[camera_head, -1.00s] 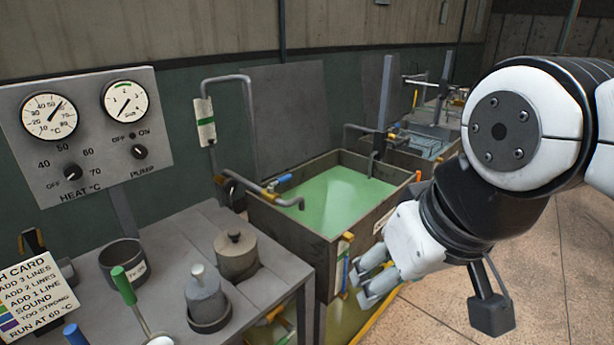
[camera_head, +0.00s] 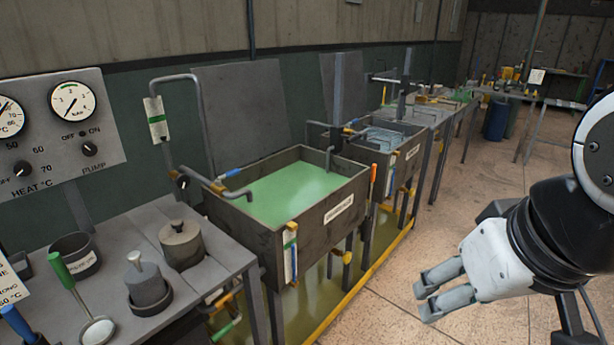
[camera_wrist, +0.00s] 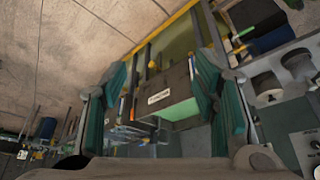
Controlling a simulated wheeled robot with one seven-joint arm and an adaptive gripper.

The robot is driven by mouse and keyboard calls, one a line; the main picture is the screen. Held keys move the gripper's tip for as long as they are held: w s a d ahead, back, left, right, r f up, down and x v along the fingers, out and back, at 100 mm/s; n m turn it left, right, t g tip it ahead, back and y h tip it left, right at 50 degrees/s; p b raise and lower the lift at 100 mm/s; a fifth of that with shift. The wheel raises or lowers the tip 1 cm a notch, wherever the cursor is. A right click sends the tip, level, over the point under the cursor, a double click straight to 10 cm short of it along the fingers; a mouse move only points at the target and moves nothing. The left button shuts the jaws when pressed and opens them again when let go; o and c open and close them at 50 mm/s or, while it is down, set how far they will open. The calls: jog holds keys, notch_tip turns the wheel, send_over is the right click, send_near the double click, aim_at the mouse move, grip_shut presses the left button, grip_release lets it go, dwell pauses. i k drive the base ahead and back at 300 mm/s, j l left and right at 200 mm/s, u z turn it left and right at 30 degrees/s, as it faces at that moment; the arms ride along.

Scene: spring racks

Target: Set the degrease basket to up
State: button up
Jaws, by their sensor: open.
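A tank of green liquid (camera_head: 330,212) stands left of centre in the head view, with a label on its front too small to read. No basket shows in its opaque liquid. Behind it, a second tank (camera_head: 412,160) has a wire basket (camera_head: 385,138) at its top, beside a dark upright post (camera_head: 405,85). I cannot tell which tank is the degrease one. My gripper (camera_head: 424,300) is open and empty, over the floor at right, apart from both tanks. In the wrist view, the green tank (camera_wrist: 152,98) shows between the open fingers.
A bench (camera_head: 215,262) with pots stands front left, below a gauge panel (camera_head: 62,130). Pipes and yellow-handled valves line the tanks' fronts. A yellow floor edge (camera_head: 365,280) runs alongside them. The floor (camera_head: 390,318) at right is clear.

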aim_at(336, 134)
jog(key=i+l, duration=0.15)
jog(key=i, duration=0.35)
jog(key=i+l, duration=0.15)
jog(key=i, duration=0.35)
jog(key=i+l, duration=0.15)
jog(key=i, duration=0.35)
jog(key=i+l, duration=0.15)
jog(key=i, duration=0.35)
